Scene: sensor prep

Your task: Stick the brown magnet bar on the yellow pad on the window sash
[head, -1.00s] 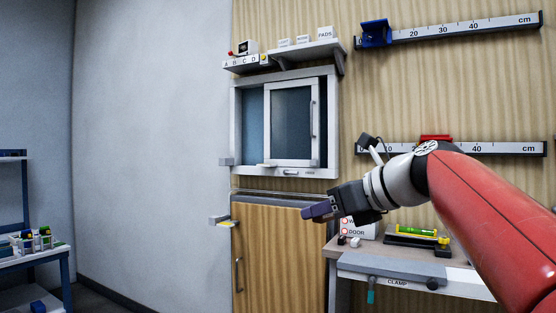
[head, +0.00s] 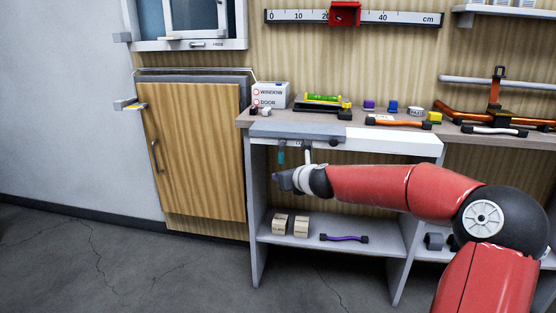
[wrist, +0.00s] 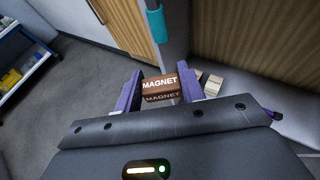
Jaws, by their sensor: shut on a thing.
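My gripper (head: 279,180) is in front of the workbench's left side, below its top, pointing left. In the wrist view its purple fingers (wrist: 158,90) are shut on the brown magnet bar (wrist: 160,84), lettered MAGNET. In the head view the bar cannot be made out. The window sash (head: 195,15) shows at the top left, cut off by the picture's edge, well above and left of my gripper. I cannot make out a yellow pad on the visible part of the sash. A yellow patch (head: 137,106) sits on a grey bracket beside the wooden cabinet door.
The wooden cabinet door (head: 195,150) is left of my gripper. The workbench (head: 395,140) carries a level, handles and small blocks. A teal-handled tool (head: 281,157) hangs near my gripper. The lower shelf (head: 385,248) holds two boxes and a purple handle. Floor at left is clear.

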